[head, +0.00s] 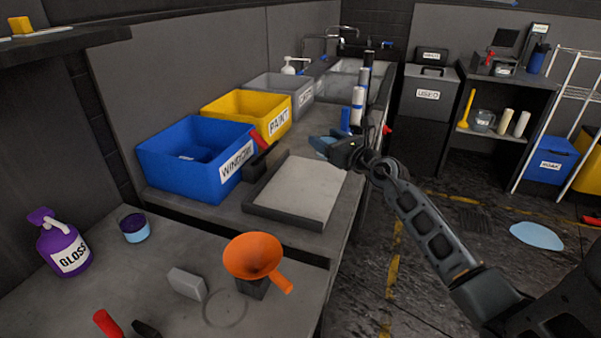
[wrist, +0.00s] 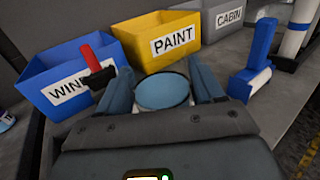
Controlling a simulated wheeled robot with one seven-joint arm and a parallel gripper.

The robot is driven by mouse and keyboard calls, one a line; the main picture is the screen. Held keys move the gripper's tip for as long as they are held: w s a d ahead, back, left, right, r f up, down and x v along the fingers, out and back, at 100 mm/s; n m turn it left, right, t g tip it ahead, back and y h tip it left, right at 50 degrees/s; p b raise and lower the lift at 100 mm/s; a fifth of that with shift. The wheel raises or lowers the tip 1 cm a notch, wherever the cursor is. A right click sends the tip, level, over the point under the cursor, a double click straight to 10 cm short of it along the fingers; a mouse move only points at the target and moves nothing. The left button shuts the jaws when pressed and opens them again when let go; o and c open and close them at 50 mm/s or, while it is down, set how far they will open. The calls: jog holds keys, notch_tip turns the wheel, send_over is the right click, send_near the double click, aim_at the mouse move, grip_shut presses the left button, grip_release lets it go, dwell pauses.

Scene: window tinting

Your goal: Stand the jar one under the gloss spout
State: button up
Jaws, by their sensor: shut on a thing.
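The purple gloss bottle (head: 65,245) stands on the near bench at the far left, with its pump spout (head: 42,214) on top. A small jar (head: 135,228), dark inside and light blue below, stands upright to the bottle's right, not under the spout. My gripper (head: 325,145) is above the right side of the far bench, well away from the gloss bottle. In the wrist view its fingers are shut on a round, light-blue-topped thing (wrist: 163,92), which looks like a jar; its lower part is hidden. I see no number on either jar.
Blue (head: 195,160), yellow (head: 245,110) and grey (head: 280,92) bins line the wall. A grey tray (head: 285,220) lies before them. An orange funnel (head: 253,255), a grey block (head: 187,284) and a red-handled tool (head: 107,323) occupy the near bench.

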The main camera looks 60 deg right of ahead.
jog(key=w+a+f, duration=0.4)
jog(key=a, duration=0.1)
jog(key=shift+w+f+b, duration=0.15)
jog(key=shift+w+b, duration=0.1)
jog(key=shift+b, duration=0.15)
jog(key=shift+f+b, duration=0.95)
jog(key=shift+f, duration=0.9)
jog(key=shift+f, duration=0.1)
jog(key=o, duration=1.1)
jog(key=shift+c, duration=0.2)
